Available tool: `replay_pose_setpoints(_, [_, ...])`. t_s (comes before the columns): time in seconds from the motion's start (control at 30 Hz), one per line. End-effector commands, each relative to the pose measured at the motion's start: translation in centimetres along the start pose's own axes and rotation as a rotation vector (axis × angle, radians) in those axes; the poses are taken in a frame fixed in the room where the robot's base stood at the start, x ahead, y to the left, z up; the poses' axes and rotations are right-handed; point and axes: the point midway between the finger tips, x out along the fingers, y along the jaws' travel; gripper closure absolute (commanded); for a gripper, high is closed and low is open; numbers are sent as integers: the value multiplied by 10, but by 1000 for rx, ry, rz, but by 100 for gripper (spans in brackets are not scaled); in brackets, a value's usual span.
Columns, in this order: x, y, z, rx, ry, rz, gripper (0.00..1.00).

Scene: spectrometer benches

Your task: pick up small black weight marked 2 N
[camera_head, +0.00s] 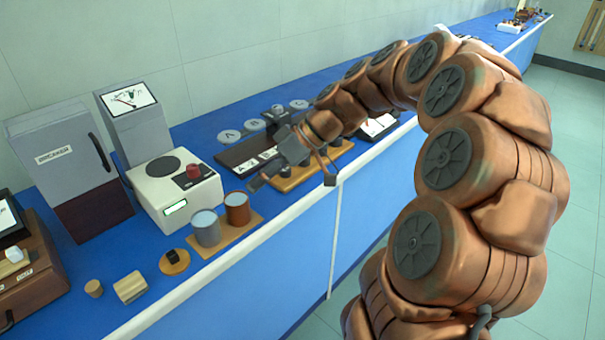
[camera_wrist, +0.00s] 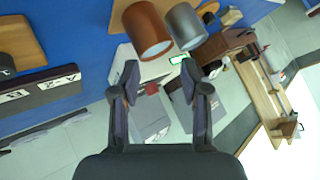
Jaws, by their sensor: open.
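A small black block (camera_head: 173,255) sits on a round wooden disc (camera_head: 175,264) near the front edge of the blue bench, in the head view. It could be the 2 N weight, but its marking is too small to read. My gripper (camera_head: 293,181) is open and empty above the bench, well to the right of the block and past the two metal cups. In the wrist view my gripper's spread fingers (camera_wrist: 160,76) have nothing between them.
A grey cup (camera_head: 206,228) and a copper cup (camera_head: 237,209) stand on a wooden board between my gripper and the block. A white device (camera_head: 176,190) with a red knob stands behind. Wooden pieces (camera_head: 130,287) lie left of the disc.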

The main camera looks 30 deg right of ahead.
Motion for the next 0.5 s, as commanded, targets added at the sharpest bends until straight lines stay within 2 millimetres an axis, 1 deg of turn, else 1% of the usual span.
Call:
replay_pose_setpoints(0.03, [-3,32,7,-23,64,13,55])
replay_pose_setpoints(0.07, [-10,47,8,-48,101,26,55])
replay_pose_setpoints(0.1, [-19,67,9,-80,151,46,55])
replay_pose_setpoints(0.17, [-33,96,15,-124,220,79,55])
replay_pose_setpoints(0.2, [-44,115,20,-153,261,108,55])
replay_pose_setpoints(0.3, [-68,154,34,-214,345,177,55])
replay_pose_setpoints(0.4, [-88,182,48,-261,398,239,55])
replay_pose_setpoints(0.5, [-102,199,58,-290,430,282,55])
